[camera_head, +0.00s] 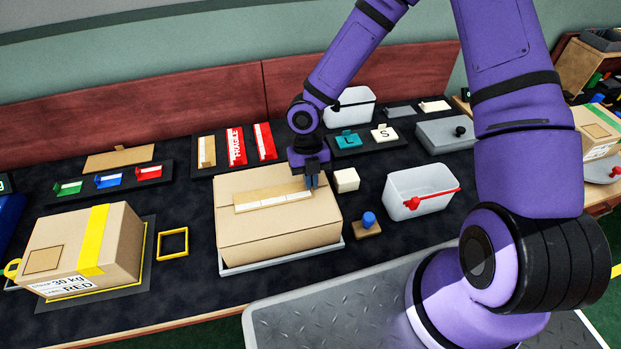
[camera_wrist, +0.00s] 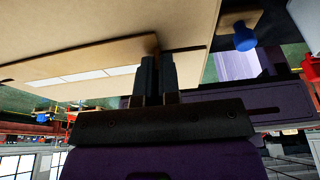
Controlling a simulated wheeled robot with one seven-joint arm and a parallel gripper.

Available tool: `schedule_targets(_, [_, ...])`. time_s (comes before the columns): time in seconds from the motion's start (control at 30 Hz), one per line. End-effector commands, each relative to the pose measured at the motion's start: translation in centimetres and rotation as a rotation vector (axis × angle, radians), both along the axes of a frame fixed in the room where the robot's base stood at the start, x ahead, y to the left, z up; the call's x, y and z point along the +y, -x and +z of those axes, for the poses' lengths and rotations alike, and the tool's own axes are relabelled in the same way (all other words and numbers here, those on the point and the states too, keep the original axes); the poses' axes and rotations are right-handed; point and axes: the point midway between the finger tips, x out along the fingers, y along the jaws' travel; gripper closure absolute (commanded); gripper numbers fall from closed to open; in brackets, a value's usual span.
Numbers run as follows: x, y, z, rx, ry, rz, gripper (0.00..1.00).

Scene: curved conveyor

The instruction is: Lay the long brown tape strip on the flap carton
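The flap carton (camera_head: 278,235) is a plain brown box on a pale tray in the middle of the table. A long brown tape strip (camera_head: 262,200) with white patches along it lies over the carton's top; I cannot tell whether it touches. My gripper (camera_head: 311,183) is at the strip's right end, pointing down. In the wrist view my fingers (camera_wrist: 156,75) are close together at the brown strip (camera_wrist: 50,72) and look shut on it, though the gripped part is hidden. The carton (camera_wrist: 80,25) fills the upper left there.
A yellow-taped carton (camera_head: 75,255) stands left, with a yellow square frame (camera_head: 173,243) beside it. A white block (camera_head: 346,180), a blue-knobbed piece (camera_head: 369,222) and a clear bin (camera_head: 412,190) are close on the right. Racks with red strips (camera_head: 237,146) stand behind.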

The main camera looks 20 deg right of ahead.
Motion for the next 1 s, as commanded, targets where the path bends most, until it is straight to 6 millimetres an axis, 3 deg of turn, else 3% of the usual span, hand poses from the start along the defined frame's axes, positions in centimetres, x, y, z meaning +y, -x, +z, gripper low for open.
schedule_targets(0.07, [0.0,0.0,0.0,0.0,0.0,0.0,1.0])
schedule_targets(0.23, [0.0,0.0,0.0,0.0,0.0,0.0,0.66])
schedule_targets(0.63, [-0.1,-0.3,0.9,-0.003,0.0,-0.001,0.66])
schedule_targets(1.0, [-0.2,-2.1,7.1,-0.004,0.0,-0.002,0.66])
